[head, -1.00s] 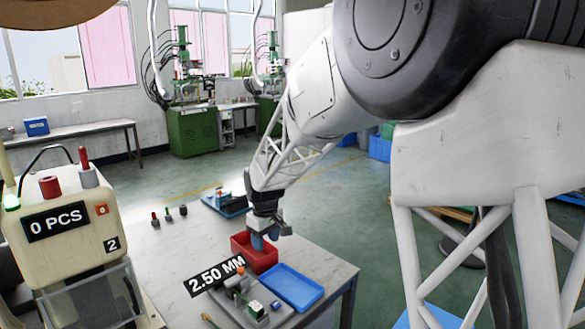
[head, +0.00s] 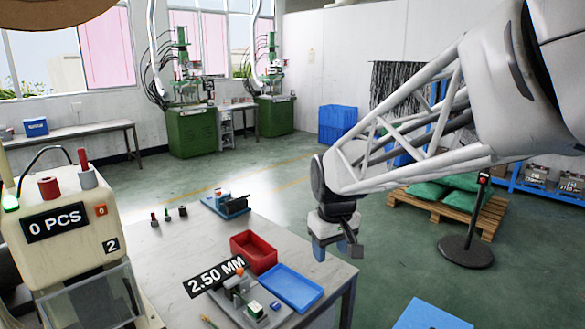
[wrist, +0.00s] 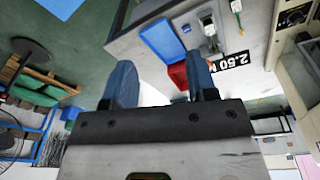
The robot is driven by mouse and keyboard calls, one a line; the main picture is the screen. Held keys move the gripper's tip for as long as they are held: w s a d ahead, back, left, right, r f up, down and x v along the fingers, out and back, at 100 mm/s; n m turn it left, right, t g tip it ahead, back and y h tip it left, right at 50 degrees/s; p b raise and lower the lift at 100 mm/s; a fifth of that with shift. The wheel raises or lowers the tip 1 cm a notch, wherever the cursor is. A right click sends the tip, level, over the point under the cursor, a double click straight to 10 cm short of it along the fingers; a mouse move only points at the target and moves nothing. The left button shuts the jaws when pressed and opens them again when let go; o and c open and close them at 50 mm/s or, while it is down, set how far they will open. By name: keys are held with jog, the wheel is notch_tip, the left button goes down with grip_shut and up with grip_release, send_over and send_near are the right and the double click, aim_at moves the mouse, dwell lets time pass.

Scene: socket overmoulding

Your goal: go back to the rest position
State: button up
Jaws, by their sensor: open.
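My gripper (head: 331,250) hangs past the right side of the workbench, with its blue fingers pointing down. In the wrist view my gripper (wrist: 160,85) shows its two blue fingers spread apart with nothing between them. A red bin (head: 254,252) and a blue tray (head: 292,288) sit on the bench to the left of the gripper. Both also show in the wrist view, beyond the fingers. My gripper is apart from them.
A grey workbench (head: 190,252) holds a gauge fixture (head: 248,303) under a "2.50 MM" label and a blue fixture (head: 228,205). A counter machine (head: 60,215) stands left. A black post stand (head: 466,250) and a pallet (head: 447,212) stand right.

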jog(key=s+d+m, duration=0.2)
jog(key=s+d, duration=0.3)
jog(key=s, duration=0.7)
jog(key=s+d+m+t, duration=0.1)
jog(key=s+d+m, duration=0.2)
jog(key=s, duration=0.8)
jog(key=shift+s+d+f, duration=0.4)
jog(key=shift+d+f, duration=0.05)
jog(key=shift+d, duration=0.65)
